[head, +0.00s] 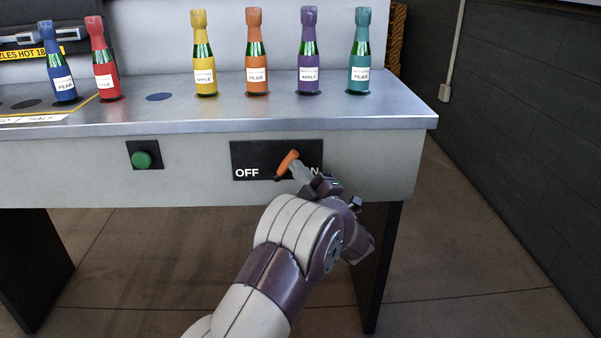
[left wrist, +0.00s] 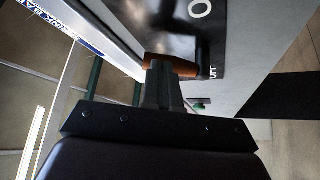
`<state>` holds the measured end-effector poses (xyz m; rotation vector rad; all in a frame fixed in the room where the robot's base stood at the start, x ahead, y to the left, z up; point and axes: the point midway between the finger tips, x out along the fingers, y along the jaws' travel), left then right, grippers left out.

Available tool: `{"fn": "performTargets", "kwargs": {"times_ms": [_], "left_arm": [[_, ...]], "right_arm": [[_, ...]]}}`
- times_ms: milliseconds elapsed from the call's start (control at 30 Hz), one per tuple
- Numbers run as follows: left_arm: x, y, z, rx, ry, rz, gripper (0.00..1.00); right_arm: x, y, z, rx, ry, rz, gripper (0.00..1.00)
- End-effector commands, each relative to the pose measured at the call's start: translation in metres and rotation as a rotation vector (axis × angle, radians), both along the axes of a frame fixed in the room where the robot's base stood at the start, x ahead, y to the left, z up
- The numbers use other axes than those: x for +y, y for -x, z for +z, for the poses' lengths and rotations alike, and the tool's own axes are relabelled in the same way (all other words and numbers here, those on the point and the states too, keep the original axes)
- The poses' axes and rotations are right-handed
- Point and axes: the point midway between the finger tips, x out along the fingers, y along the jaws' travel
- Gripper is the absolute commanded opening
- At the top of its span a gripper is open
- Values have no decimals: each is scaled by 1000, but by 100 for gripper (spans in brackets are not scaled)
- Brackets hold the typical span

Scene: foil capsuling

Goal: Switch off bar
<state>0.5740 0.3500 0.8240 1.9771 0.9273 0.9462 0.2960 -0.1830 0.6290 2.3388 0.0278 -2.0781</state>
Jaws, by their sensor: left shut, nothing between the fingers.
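A black switch panel (head: 254,158) marked OFF on the left and ON on the right is on the front of the workbench. Its orange lever (head: 288,161) leans up and to the right, toward the ON side. My left gripper (head: 298,172) is shut and empty, with its tips at the lever's right side; it partly covers the ON label. In the left wrist view the closed fingers (left wrist: 161,84) end right beside the orange lever (left wrist: 173,67). They look in contact, but I cannot be sure. My right gripper is not in view.
A green button (head: 143,160) is left of the panel. Several foil-topped bottles, such as the orange one (head: 256,55), stand on the metal bench top (head: 225,110). A dark bench leg (head: 378,265) is behind my arm. The floor in front is clear.

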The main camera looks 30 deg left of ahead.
Motion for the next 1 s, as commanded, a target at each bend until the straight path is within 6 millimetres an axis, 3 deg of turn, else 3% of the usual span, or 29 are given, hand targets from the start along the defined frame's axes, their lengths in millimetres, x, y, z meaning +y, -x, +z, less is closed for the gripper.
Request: {"fn": "performTargets", "kwargs": {"times_ms": [567, 1000], "left_arm": [[4, 3, 7, -74, 116, 1, 0], [21, 13, 23, -273, 440, 2, 0]], "right_arm": [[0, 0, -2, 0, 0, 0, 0], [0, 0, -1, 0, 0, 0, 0]]}}
